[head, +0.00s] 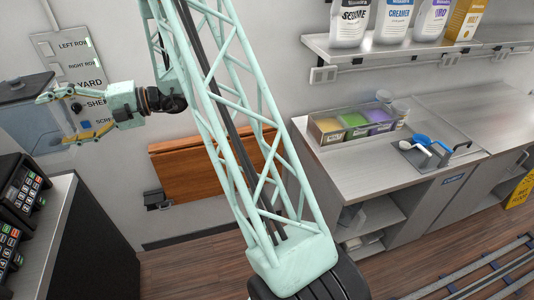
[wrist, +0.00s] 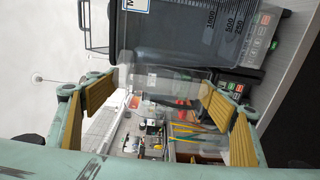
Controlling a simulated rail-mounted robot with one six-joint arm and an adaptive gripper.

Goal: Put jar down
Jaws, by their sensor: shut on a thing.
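A clear see-through jar (wrist: 165,76) shows in the wrist view between the two yellow-padded fingers of my gripper (wrist: 160,95). The gripper is shut on it, with a finger at each side. The background shows through the jar, so its lower outline and contents are hard to make out. In the head view my gripper (head: 55,119) is at the far left, in front of a dark tinted container (head: 22,88) and above the dark machines. The jar's outline is too faint there to place exactly.
Dark machines with keypads (head: 20,190) stand on a counter (head: 58,215) at the left. The tinted container with number markings (wrist: 200,35) is close beyond the jar. At the right, a grey counter (head: 345,165) holds a topping tray (head: 326,132); its front left is bare.

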